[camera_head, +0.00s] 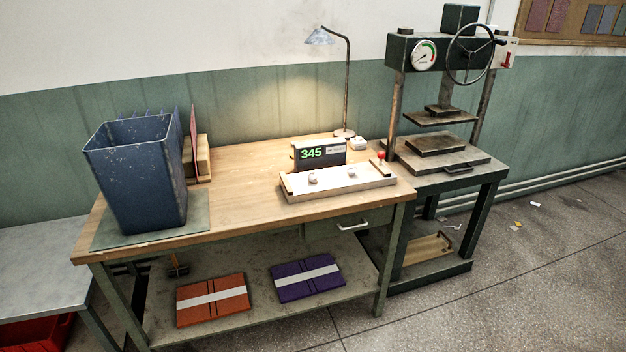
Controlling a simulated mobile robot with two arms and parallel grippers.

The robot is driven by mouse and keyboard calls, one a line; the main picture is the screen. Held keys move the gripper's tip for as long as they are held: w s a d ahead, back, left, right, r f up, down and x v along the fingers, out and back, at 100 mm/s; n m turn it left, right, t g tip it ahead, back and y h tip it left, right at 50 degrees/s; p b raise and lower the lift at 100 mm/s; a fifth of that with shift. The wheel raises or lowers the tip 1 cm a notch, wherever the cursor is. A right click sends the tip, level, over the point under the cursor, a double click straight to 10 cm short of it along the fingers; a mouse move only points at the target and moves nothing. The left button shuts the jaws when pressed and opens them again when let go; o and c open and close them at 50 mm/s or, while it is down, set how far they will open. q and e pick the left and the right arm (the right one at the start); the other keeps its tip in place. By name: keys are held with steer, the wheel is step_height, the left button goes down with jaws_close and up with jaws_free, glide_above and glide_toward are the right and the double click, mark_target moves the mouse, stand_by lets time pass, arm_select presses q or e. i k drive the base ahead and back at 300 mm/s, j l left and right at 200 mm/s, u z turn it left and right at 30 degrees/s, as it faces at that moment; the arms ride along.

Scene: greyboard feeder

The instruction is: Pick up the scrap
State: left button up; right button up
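Neither of my grippers is in view.
The wooden workbench (245,200) carries a white tray (350,182), a display reading 345 (318,154) and a lamp (346,90). Orange (212,298) and purple (308,277) covers lie on its lower shelf. A press (440,115) stands right of it. The floor at right is mostly clear.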

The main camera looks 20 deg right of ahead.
mark_target(312, 177)
steer(key=i+l, duration=0.1)
steer(key=l, duration=0.35)
steer(key=i+l, duration=0.15)
steer(key=l, duration=0.3)
steer(key=i+l, duration=0.1)
steer(key=l, duration=0.4)
steer(key=i+l, duration=0.1)
steer(key=l, duration=0.35)
steer(key=i+l+u, duration=0.1)
steer(key=l, duration=0.35)
